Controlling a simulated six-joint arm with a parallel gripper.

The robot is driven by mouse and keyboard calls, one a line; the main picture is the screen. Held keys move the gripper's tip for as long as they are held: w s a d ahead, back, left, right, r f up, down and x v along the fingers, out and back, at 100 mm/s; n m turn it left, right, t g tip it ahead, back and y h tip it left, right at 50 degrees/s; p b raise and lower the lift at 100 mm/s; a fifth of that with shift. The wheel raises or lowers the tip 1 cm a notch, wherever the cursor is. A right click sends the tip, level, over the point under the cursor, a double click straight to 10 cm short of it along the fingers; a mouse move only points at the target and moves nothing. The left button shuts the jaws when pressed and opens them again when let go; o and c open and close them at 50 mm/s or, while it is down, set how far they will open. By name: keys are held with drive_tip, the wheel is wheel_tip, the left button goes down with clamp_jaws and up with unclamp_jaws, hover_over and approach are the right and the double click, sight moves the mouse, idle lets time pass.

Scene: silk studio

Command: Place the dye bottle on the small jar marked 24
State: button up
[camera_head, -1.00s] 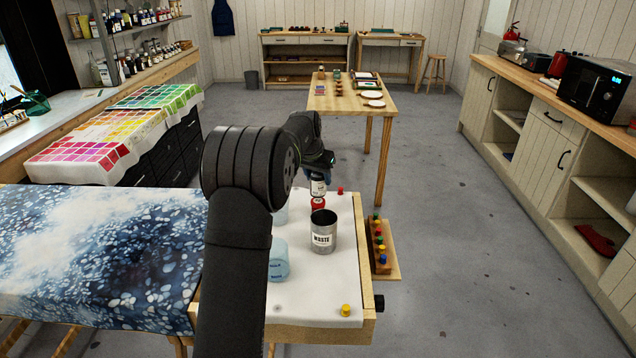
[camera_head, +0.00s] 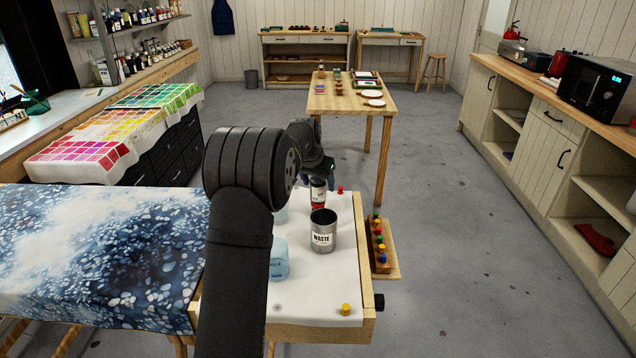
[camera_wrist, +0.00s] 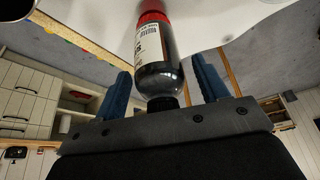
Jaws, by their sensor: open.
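The dye bottle (camera_wrist: 160,85), dark with a pale barcoded label, stands between my gripper's two blue fingers (camera_wrist: 162,65), with a visible gap on each side. Its black cap is close to the gripper's palm. Red shows at the bottle's far end; I cannot tell whether this is its label or something under it. In the head view the bottle (camera_head: 318,191) is upright behind the waste can, with my open gripper (camera_head: 318,178) at its top. I cannot make out the jar marked 24; its number is not readable anywhere.
The grey waste can (camera_head: 323,240) stands just in front of the bottle on the white-topped table (camera_head: 335,290). Light blue objects (camera_head: 279,264) lie to the left. A red peg (camera_head: 340,189) and a yellow one (camera_head: 345,309) stand on the table. A peg rack (camera_head: 381,262) is at the right.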

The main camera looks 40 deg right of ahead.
drive_tip(key=v, duration=1.2)
drive_tip(key=x, duration=1.2)
drive_tip(key=shift+d+r, duration=0.1)
drive_tip(key=shift+r, duration=1.65)
